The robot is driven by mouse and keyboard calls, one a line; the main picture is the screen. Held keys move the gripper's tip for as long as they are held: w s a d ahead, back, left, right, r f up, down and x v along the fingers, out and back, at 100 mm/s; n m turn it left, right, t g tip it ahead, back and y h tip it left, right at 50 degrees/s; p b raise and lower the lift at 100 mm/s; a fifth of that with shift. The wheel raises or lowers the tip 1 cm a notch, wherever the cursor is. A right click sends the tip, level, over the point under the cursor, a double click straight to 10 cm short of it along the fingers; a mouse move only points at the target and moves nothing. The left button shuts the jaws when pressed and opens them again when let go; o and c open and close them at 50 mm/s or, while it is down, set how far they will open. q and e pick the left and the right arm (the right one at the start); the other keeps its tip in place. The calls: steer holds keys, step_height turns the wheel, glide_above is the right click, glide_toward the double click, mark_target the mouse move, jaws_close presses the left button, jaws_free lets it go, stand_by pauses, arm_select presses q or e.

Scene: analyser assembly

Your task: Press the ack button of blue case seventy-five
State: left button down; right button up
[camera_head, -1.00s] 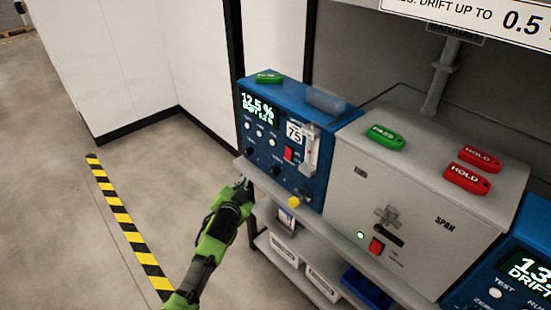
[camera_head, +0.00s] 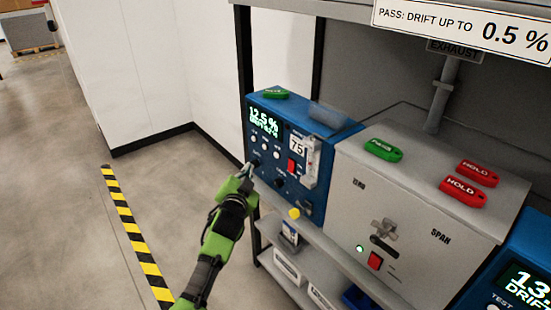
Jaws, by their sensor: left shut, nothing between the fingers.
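The blue case seventy-five (camera_head: 318,203) stands at the left end of the shelf, with its 75 label (camera_head: 296,147) and a lit display (camera_head: 264,119) reading 12.5 % and a drift line. Below the display is a row of small pale round buttons (camera_head: 265,145); their lettering is too small to read. Dark knobs (camera_head: 280,183) sit lower, beside a red switch (camera_head: 291,166). My left gripper (camera_head: 249,168) is shut and empty, its tip at the lower left of the case front, by the left knob and below the buttons. I cannot tell whether it touches. My right gripper is not in view.
A grey unit (camera_head: 350,215) with ZERO and SPAN marks stands right of the case, with green PASS and red HOLD tags (camera_head: 463,191) on top. Another blue case (camera_head: 520,260) is at far right. Bins sit on the lower shelf.

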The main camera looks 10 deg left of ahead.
mark_target(276, 155)
arm_select(q)
steer(key=w+d+b, duration=0.4)
steer(key=w+b, duration=0.1)
steer(key=w, duration=0.1)
steer(key=shift+d, duration=0.3)
stand_by(1.1)
steer(key=shift+w+d+b, duration=0.25)
steer(key=shift+w+b, duration=0.05)
